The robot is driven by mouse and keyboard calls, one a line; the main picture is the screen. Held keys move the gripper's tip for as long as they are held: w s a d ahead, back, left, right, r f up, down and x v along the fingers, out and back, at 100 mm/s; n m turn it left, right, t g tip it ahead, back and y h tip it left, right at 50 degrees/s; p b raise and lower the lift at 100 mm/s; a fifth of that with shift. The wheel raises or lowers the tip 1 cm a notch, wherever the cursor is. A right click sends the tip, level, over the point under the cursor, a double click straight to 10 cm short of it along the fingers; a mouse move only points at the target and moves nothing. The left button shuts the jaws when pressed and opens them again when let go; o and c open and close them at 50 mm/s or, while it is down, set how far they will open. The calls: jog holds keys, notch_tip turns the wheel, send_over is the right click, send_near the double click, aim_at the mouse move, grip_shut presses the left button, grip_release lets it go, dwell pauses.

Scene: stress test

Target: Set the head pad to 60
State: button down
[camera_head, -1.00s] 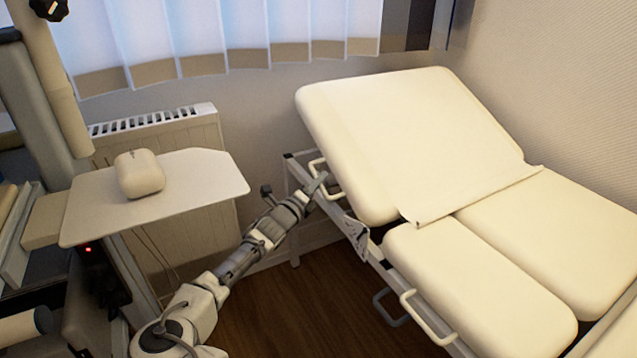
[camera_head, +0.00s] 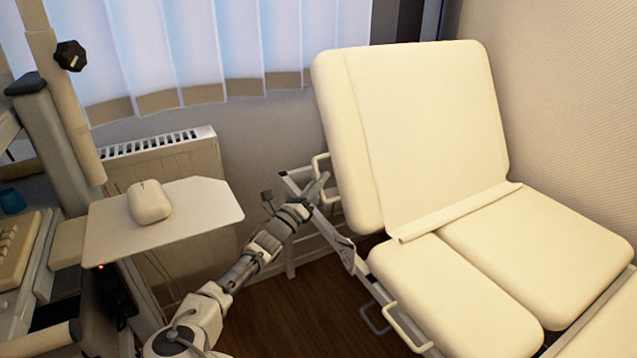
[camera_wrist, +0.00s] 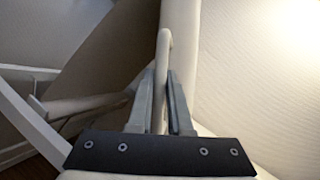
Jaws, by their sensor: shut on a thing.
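The head pad (camera_head: 425,130) is the large cream backrest of the treatment couch, tilted up steeply in the head view. A paper or cloth strip lies along its lower edge. A white looped handle (camera_head: 321,165) is fixed at its left side. My gripper (camera_head: 318,188) is at that handle, left of the pad. In the wrist view, my gripper (camera_wrist: 160,105) is shut on the handle (camera_wrist: 164,60), which runs up between the two fingers beside the pad's pale side. No angle scale is readable.
Two cream seat pads (camera_head: 455,300) lie flat below the head pad. A white side tray (camera_head: 195,222) with a rounded cream device (camera_head: 149,201) stands left of my arm. A radiator (camera_head: 165,155) is behind it. Lower handles (camera_head: 405,325) stick out from the couch frame.

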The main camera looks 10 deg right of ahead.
jog(key=shift+s+d+r, duration=0.1)
jog(key=shift+r, duration=0.05)
jog(key=c, duration=0.8)
grip_release()
jog(key=shift+c, duration=0.2)
jog(key=p+v, duration=0.3)
jog(key=v, duration=1.4)
jog(key=shift+a, duration=0.25)
jog(key=shift+s, duration=0.1)
